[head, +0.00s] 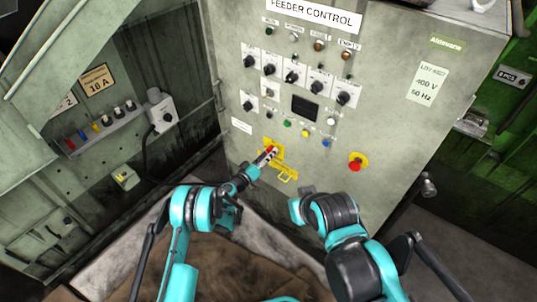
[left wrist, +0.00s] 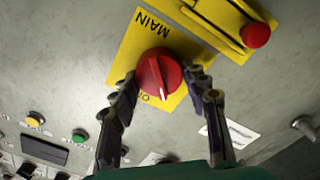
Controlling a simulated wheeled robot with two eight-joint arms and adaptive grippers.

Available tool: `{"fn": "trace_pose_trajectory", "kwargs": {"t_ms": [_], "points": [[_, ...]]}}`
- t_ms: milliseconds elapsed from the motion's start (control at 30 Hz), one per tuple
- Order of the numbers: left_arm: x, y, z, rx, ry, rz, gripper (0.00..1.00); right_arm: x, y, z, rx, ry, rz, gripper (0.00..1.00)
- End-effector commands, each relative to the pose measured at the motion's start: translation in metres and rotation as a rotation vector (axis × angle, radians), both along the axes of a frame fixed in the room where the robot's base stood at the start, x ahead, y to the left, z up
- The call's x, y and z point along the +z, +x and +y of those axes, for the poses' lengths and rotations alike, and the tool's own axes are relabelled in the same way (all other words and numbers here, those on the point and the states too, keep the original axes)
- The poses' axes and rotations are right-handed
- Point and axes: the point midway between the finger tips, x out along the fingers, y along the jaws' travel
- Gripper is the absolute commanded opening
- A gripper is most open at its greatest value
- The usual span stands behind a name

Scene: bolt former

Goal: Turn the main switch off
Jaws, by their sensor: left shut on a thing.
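The main switch is a round red knob (left wrist: 160,76) on a yellow plate (left wrist: 127,56) marked MAIN, which appears upside down in the left wrist view. The knob's white mark points toward the bottom of that view, and lettering beside it is partly hidden by a finger. My left gripper (left wrist: 160,88) is shut on the knob, with one dark finger at each side. In the head view, my left gripper (head: 266,157) reaches the yellow plate (head: 275,143) low on the control panel and covers most of the knob. My right gripper's fingers cannot be made out.
The grey feeder control panel (head: 390,80) carries several black selectors, coloured buttons and a dark display (head: 304,108). An open cabinet stands at left.

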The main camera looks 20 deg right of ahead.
Motion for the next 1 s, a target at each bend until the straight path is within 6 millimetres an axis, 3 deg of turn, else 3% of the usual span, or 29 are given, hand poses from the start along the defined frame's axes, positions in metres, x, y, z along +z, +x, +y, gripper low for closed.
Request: {"fn": "trace_pose_trajectory", "kwargs": {"t_ms": [600, 1000], "points": [[-0.0022, 0.0021, 0.0011, 0.001, -0.349, 0.445, 0.17, 0.0001, -0.0001, 0.0000, 0.000, 0.000, 0.000, 0.00], [-0.0034, 0.0024, 0.0013, 0.002, -0.488, 0.624, 0.17, 0.0001, -0.0001, 0.0000, 0.000, 0.000, 0.000, 0.00]]}}
